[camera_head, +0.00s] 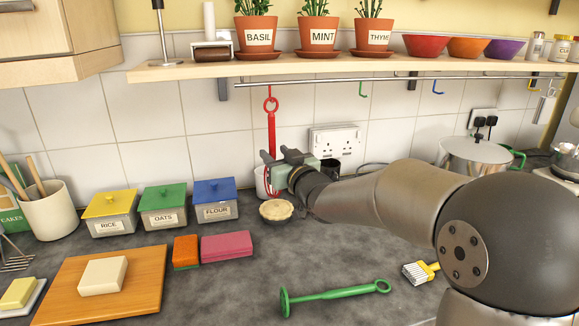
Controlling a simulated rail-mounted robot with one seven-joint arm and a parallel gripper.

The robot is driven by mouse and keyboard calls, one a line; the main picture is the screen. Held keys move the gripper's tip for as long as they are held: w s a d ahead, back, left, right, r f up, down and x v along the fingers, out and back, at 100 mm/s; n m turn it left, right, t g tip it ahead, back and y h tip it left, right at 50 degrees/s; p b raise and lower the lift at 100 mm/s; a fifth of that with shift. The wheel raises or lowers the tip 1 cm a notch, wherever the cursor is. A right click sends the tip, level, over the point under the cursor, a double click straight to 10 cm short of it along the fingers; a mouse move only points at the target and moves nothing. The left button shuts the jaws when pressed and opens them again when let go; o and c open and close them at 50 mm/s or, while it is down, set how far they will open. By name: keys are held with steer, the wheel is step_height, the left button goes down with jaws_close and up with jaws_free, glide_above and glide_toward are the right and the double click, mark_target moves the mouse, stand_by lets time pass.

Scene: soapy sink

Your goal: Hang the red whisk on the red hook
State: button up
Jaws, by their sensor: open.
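The red whisk (271,128) is upright against the tiled wall, its ring at the top and its wires low behind my gripper. The red hook (269,91) is on the rail (320,80) under the shelf. The whisk's ring is at the hook's lower end and appears to hang on it; the exact contact is too small to tell. My gripper (268,165) is open at the lower part of the whisk, fingers pointing left. It partly hides the whisk's lower end.
Behind my gripper are a white mug (262,183) and a wall socket (335,140). A small pie (276,210) sits just below. Yellow, green and blue lidded boxes (213,200) stand left. A green masher (335,293) and brush (420,272) lie in front.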

steer(key=b+v, duration=0.1)
steer(key=v, duration=1.6)
steer(key=s+d+f+m+g+h+p, duration=0.3)
steer(key=s+d+f+m+g+h, duration=0.15)
steer(key=d+f+h, duration=0.5)
steer(key=s+f+g, duration=0.2)
steer(key=s, duration=0.1)
steer(key=s+f+m+g, duration=0.1)
steer(key=s+g, duration=0.1)
steer(key=s+f+g+h, duration=0.1)
steer(key=s+f+g, duration=0.1)
steer(key=s, duration=0.1)
steer(key=shift+s+d+f+p, duration=0.3)
steer(key=shift+d+f+p, duration=0.05)
steer(key=shift+d+f, duration=0.05)
steer(key=s+a+f+g+y, duration=0.1)
steer(key=s+g, duration=0.4)
steer(key=s, duration=0.6)
steer(key=shift+a+f+p, duration=0.4)
steer(key=shift+a+f, duration=0.05)
steer(key=shift+a, duration=0.1)
